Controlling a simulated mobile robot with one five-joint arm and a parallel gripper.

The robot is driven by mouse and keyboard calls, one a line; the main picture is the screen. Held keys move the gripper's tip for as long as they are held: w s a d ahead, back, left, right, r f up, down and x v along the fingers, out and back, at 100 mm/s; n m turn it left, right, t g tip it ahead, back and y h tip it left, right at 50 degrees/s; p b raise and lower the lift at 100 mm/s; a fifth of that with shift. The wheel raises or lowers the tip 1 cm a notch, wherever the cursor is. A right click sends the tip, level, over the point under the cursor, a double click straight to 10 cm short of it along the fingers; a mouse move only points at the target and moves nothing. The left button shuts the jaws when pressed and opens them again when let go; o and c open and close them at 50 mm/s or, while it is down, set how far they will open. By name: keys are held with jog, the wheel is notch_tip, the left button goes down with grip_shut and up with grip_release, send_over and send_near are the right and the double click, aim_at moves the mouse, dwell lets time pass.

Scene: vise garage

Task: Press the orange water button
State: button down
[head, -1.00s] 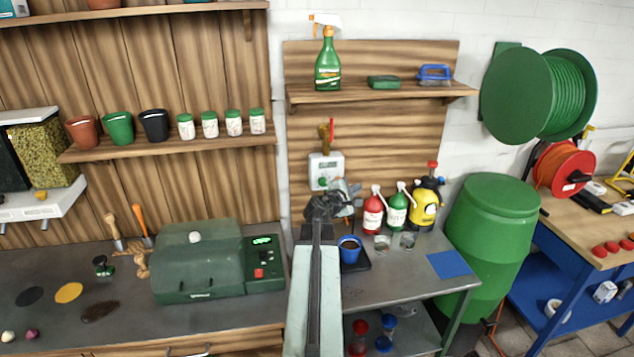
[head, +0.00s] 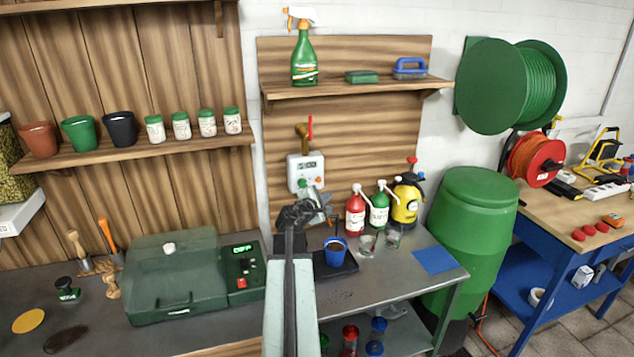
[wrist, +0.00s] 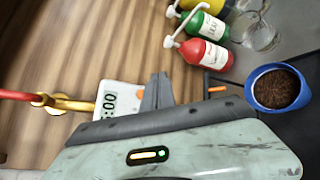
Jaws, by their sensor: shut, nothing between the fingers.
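A white control box (head: 300,163) with a small display hangs on the wood panel below a brass tap with a red handle. A small orange button (head: 319,181) is at its lower right, beside a green one (head: 302,184). My gripper (head: 314,194) is shut and empty, just below and in front of the box; I cannot tell whether it touches. In the wrist view the box (wrist: 104,93) shows its display beside my gripper (wrist: 158,90), which hides part of it.
A blue cup of dark soil (head: 336,251) stands on a black tray right of my arm. A red bottle (head: 355,214), a green bottle (head: 379,212) and a yellow sprayer (head: 405,204) stand further right. A green lidded grill-like box (head: 172,270) is at left.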

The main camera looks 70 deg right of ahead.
jog(key=w+d, duration=0.4)
jog(key=d, duration=0.1)
jog(key=shift+w+d, duration=0.3)
jog(key=shift+d, duration=0.05)
dwell(1.7)
jog(key=shift+w+d, duration=0.2)
jog(key=shift+d, duration=0.1)
jog(key=shift+w+d, duration=0.3)
jog(key=shift+d, duration=0.05)
dwell(0.7)
jog(key=shift+s+a, duration=0.1)
jog(key=shift+a, duration=0.05)
jog(key=shift+s+a, duration=0.45)
jog(key=shift+a, duration=0.1)
jog(key=s+a, duration=0.1)
jog(key=a, duration=0.1)
jog(key=s+a, duration=0.2)
dwell(0.6)
